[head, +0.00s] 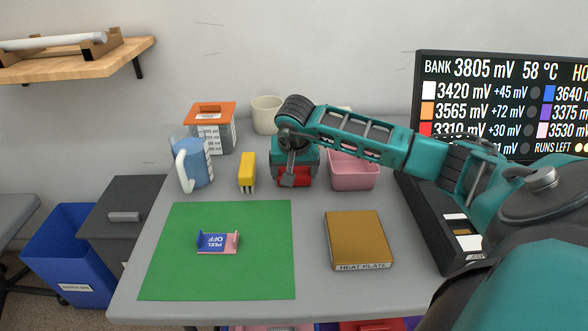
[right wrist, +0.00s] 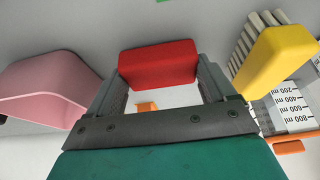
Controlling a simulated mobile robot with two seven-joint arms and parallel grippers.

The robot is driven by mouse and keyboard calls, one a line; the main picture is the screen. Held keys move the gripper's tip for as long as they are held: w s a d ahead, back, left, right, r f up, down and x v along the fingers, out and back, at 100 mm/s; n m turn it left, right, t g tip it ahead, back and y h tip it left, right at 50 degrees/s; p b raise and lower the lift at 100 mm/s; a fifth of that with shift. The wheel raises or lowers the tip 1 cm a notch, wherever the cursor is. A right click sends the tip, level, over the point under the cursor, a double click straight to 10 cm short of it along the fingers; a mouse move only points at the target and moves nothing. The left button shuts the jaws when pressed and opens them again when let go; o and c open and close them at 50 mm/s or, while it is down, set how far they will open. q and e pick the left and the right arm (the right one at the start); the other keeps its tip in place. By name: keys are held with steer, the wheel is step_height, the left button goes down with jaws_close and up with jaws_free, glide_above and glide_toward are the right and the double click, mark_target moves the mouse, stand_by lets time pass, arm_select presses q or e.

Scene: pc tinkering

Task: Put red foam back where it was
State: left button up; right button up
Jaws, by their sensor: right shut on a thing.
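The red foam (right wrist: 158,65) is a red block between the two fingers of my right gripper (right wrist: 160,85) in the right wrist view. The gripper is shut on it. In the head view my right gripper (head: 292,178) is at the back middle of the table, with the red foam (head: 305,179) partly hidden behind it. It is between the yellow block and the pink bin. I cannot tell whether the foam touches the table. My left gripper is not in view.
The pink bin (head: 353,178) is right of the gripper, the yellow block (head: 247,168) left. The green mat (head: 200,275) holds a peel-off piece (head: 217,242). The heat plate (head: 357,238) lies front right.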

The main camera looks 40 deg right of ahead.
mark_target(294, 172)
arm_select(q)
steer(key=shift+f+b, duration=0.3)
arm_select(e)
steer(key=shift+f, duration=0.4)
steer(key=o, duration=1)
steer(key=shift+c, duration=0.2)
steer(key=shift+o, duration=0.8)
steer(key=p+v, duration=0.4)
steer(key=v, duration=0.1)
steer(key=shift+r, duration=0.15)
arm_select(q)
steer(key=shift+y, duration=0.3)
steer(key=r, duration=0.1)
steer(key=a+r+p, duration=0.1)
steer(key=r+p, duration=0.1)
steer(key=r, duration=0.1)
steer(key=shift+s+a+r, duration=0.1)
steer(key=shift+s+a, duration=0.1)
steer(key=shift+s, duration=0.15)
arm_select(e)
steer(key=v, duration=0.2)
steer(key=shift+s+a+r, duration=0.1)
steer(key=shift+r, duration=0.25)
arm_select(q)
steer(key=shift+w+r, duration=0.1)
